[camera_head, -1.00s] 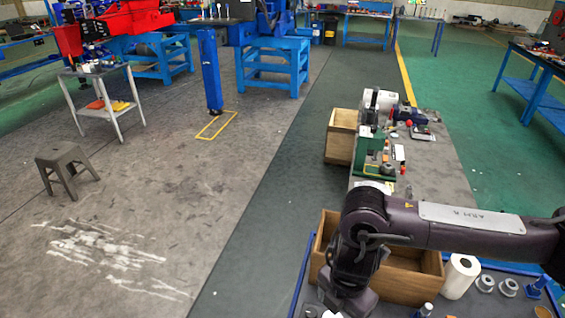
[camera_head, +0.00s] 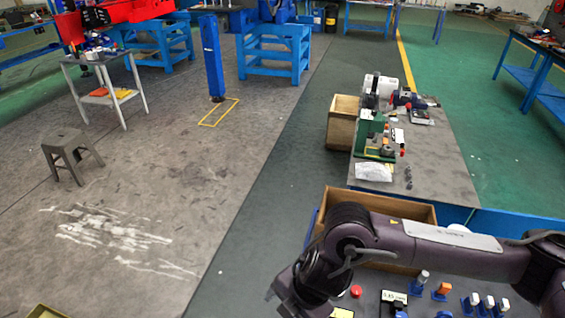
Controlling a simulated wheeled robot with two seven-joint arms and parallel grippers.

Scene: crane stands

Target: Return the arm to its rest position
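My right arm (camera_head: 455,248) comes in from the right edge, dark purple-grey with a silver plate along its top. It reaches left across the near table and bends downward at a joint (camera_head: 345,235). Its lower part (camera_head: 300,285) runs toward the bottom edge, where the picture cuts it off. No gripper fingers show, so I cannot see what the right gripper holds, if anything. My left arm and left gripper are out of view.
A wooden box (camera_head: 410,208) stands behind the arm, partly hidden by it. Buttons and switches, including a red button (camera_head: 356,291) and an orange switch (camera_head: 443,288), lie below the arm. A grey bench (camera_head: 440,165) with machines stands beyond.

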